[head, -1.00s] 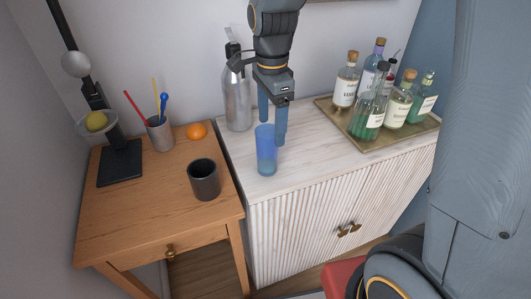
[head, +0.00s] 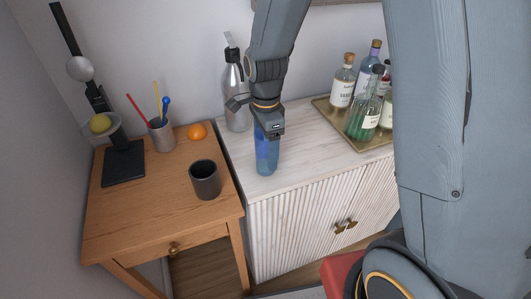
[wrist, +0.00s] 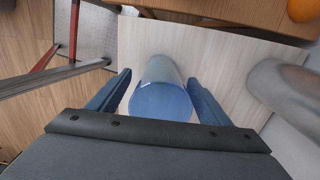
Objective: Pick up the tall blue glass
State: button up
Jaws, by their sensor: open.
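The tall blue glass (head: 265,160) stands upright on the white cabinet top, near its left end. In the wrist view the glass (wrist: 162,98) sits between the two blue fingers of my gripper (wrist: 162,92), with a gap on each side. My gripper (head: 267,148) is open and comes down from above over the glass. In the head view the gripper's body and fingers hide the upper part of the glass.
A silver bottle (head: 237,95) stands close behind the glass. A brass tray (head: 352,137) with several bottles is to the right. A wooden table (head: 135,215) at left holds a dark cup (head: 205,180), an orange (head: 197,131) and a pen pot (head: 162,135).

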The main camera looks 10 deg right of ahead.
jog(key=c, duration=1.4)
jog(key=shift+r, duration=0.15)
